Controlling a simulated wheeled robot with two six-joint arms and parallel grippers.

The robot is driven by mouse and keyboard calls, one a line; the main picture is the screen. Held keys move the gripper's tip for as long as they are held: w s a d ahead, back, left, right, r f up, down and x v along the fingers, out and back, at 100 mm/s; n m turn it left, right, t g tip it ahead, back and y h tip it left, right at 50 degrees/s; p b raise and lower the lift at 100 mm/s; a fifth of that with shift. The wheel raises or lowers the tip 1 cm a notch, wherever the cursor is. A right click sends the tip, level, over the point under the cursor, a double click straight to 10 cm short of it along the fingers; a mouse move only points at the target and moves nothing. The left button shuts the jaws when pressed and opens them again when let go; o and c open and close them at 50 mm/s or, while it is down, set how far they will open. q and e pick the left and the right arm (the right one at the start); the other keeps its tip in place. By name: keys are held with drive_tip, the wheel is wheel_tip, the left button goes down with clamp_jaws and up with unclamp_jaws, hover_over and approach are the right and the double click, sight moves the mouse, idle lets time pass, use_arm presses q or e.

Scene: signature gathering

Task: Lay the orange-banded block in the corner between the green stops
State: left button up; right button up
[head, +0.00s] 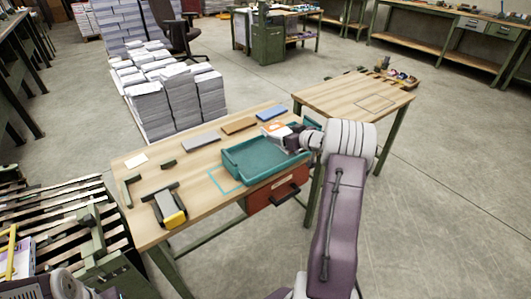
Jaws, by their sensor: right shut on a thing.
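The orange-banded block (274,126) is white with an orange band and shows at the far right end of the teal tray. My right gripper (285,134) is shut on it; the fingers are small and partly hidden by my wrist. I cannot tell whether the block touches the tray. My left gripper is not in view.
The teal tray (236,171) sits on the table beside a cyan outline (225,180). Grey (201,140), brown (239,125) and blue (272,113) flat blocks lie along the back. A yellow-and-dark tool (171,206) stands at the front left.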

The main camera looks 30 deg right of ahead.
drive_tip(key=b, duration=0.5)
hover_over(255, 160)
wheel_tip(255, 160, down, 7)
drive_tip(key=shift+s+a+r, duration=0.1)
wheel_tip(255, 160, down, 3)
drive_tip(key=shift+r, duration=0.2)
drive_tip(key=shift+f+b, duration=0.3)
drive_tip(key=shift+f, duration=0.05)
drive_tip(key=shift+f, duration=0.1)
drive_tip(key=o, duration=1.7)
drive_tip(key=shift+f, duration=0.1)
drive_tip(key=shift+c, duration=0.2)
